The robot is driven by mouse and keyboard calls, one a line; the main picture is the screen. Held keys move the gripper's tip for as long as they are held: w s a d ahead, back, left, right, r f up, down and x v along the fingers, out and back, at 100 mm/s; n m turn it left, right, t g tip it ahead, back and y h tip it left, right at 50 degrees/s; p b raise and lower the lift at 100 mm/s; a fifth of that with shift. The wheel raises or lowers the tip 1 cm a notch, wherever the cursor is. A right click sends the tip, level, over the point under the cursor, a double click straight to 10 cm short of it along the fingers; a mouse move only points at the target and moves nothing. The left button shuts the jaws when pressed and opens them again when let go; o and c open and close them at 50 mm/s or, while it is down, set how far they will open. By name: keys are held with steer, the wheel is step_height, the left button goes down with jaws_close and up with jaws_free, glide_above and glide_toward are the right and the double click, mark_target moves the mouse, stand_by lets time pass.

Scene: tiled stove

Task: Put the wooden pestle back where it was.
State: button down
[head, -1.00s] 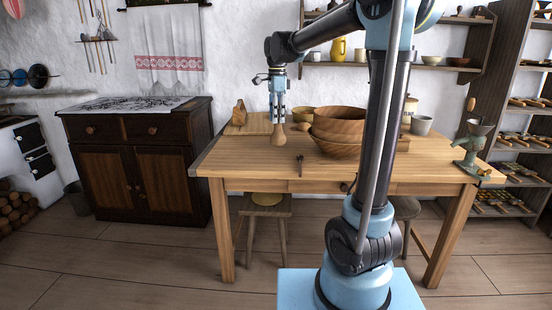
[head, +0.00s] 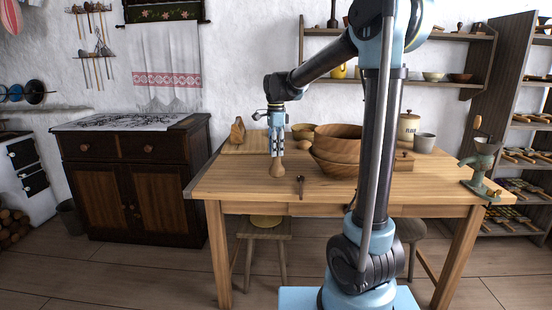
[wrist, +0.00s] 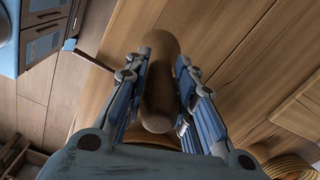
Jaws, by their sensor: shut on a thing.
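The wooden pestle (head: 277,171) hangs upright from my gripper (head: 276,150), wide end down, over the front left part of the table. It also shows in the wrist view (wrist: 159,85), between the two fingers of my gripper (wrist: 165,80), which are shut on it. The pestle's lower end is at or just above the tabletop; I cannot tell whether it touches. The wooden table (head: 230,187) is bare around it.
Large stacked wooden bowls (head: 337,145) stand further right. A grinder (head: 482,165) stands at the right end.

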mark_target(276, 165)
steer(key=shift+f, duration=1.6)
steer(key=c, duration=1.3)
jaws_free()
steer(key=shift+c, duration=0.2)
